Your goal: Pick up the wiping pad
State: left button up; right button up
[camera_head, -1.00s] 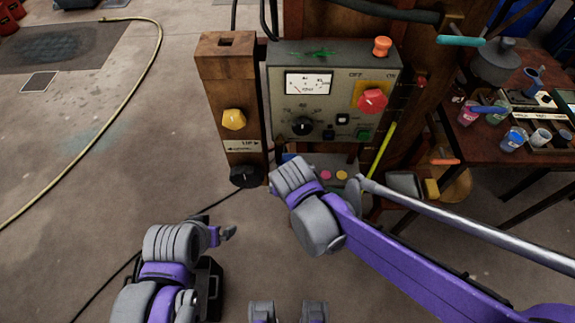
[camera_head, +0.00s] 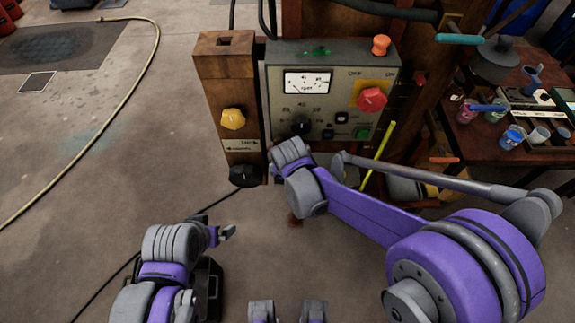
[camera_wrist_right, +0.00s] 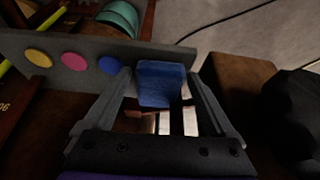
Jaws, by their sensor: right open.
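A blue block-shaped pad (camera_wrist_right: 160,84), which looks like the wiping pad, stands between the fingers of my right gripper (camera_wrist_right: 160,76) in the right wrist view. The fingers are open, one on each side of it; I cannot tell whether either touches it. In the head view my right wrist (camera_head: 290,155) is just below the control box and hides its gripper and the pad. My left gripper (camera_head: 228,232) is at the lower left over the floor, small and partly hidden by its wrist, away from the pad.
A grey strip with yellow, pink and blue dots (camera_wrist_right: 74,61) lies beside the pad. The control box (camera_head: 330,95) with dial and red knob is above my right wrist. A wooden post (camera_head: 235,110) stands to its left. A table with cups (camera_head: 513,138) is at right.

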jog(key=c, duration=1.2)
jog(key=shift+c, duration=0.2)
jog(key=s+b, duration=0.1)
jog(key=s, duration=1.7)
jog(key=shift+d, duration=0.4)
